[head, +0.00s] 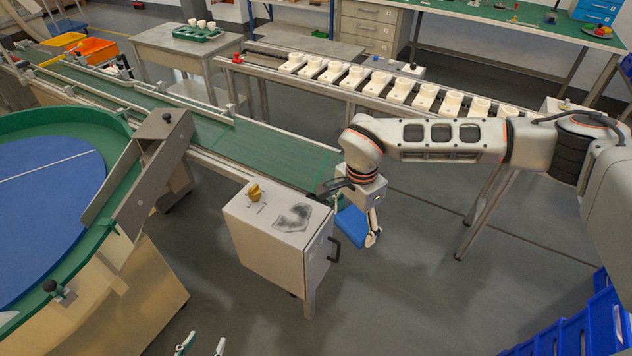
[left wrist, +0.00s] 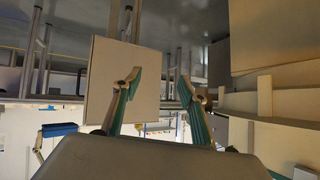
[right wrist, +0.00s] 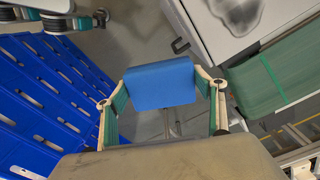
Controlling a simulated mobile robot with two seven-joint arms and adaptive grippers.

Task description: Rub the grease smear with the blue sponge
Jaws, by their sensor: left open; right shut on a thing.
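The blue sponge (head: 351,222) is held in my right gripper (head: 358,212), to the right of the white cabinet and beside its dark handle. In the right wrist view the sponge (right wrist: 160,84) sits between both fingers of the gripper (right wrist: 162,88). The grease smear (head: 293,218) is a dark grey patch on the cabinet top; it also shows in the right wrist view (right wrist: 240,14). The sponge is apart from it. My left gripper (head: 200,347) is open and empty at the bottom edge of the head view; its fingers show apart in the left wrist view (left wrist: 160,88).
A blue round table (head: 45,195) with a metal chute (head: 137,170) stands left. Blue bins (head: 585,330) stand at lower right.

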